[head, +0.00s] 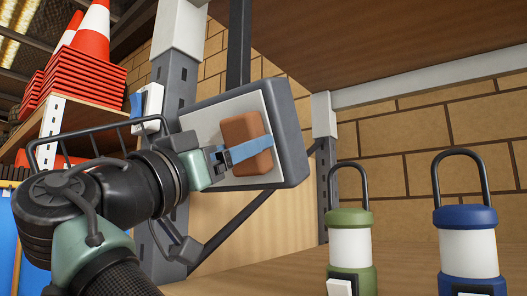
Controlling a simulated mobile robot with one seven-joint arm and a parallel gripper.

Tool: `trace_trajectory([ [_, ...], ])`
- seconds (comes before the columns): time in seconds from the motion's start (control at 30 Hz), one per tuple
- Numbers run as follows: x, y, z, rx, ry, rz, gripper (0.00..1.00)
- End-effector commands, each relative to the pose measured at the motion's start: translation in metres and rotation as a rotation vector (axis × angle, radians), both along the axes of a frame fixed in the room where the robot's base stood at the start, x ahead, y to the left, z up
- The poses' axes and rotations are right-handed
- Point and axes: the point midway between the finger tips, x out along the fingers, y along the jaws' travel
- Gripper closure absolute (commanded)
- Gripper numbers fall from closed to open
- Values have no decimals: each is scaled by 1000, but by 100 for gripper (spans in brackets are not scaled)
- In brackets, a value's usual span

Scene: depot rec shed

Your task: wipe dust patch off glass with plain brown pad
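A flat pale glass face (199,122) in a thick dark grey housing (291,135) is mounted on an arm beside the shelf post, tilted in the head view. The plain brown pad (240,128) is in front of the glass and looks to lie against it; I cannot be sure of contact. My gripper (250,151) comes in from the left, with a blue finger across the pad's near side. It appears shut on the pad; the other finger is mostly hidden. I see no dust patch on the bare glass; the part behind the pad and gripper is hidden.
A green lantern (350,246) and a blue lantern (468,250) stand on the wooden shelf at right. A grey upright (175,75) is behind my gripper. Orange cones (92,35) are stacked at upper left. An upper shelf board (380,40) overhangs.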

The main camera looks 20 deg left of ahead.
Motion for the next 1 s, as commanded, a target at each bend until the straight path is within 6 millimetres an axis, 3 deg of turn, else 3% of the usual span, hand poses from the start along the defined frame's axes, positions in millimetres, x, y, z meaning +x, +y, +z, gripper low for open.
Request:
trace_trajectory([
  [1.0, 25, 67, 2, 0, 2, 2, 71],
])
